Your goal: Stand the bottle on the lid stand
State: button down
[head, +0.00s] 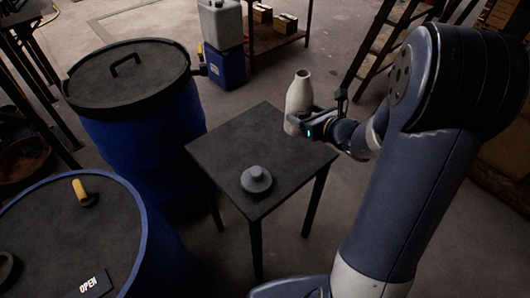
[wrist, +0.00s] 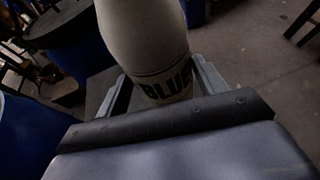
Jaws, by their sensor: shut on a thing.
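A pale bottle (head: 298,98) is held upright by my gripper (head: 300,124) over the right back part of a small dark table (head: 222,151). In the wrist view the bottle (wrist: 147,42) stands between my two fingers and carries dark lettering that starts "BLU". My gripper is shut on its lower part. I cannot tell whether the bottle's base touches the table. A grey round knobbed piece (head: 256,181) sits near the table's front; I cannot tell whether it is the lid stand.
A blue vat (head: 140,150) with a dark handled lid (head: 128,72) stands left of the table. A nearer blue vat (head: 150,248) has a dark top with a yellow-handled piece (head: 80,190) and an "OPEN" sign (head: 92,284). The table's middle is clear.

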notch_tip(320, 180, down, 10)
jog(key=shift+d+b, duration=0.1)
jog(key=shift+b, duration=0.85)
jog(key=shift+f, duration=0.2)
jog(key=shift+c, duration=1.2)
grip_release()
jog(key=shift+r, duration=0.1)
jog(key=shift+r, duration=0.15)
jog(key=v, duration=1.2)
jog(key=shift+p, duration=0.35)
jog(key=shift+w+d, duration=0.1)
jog(key=shift+d, duration=0.05)
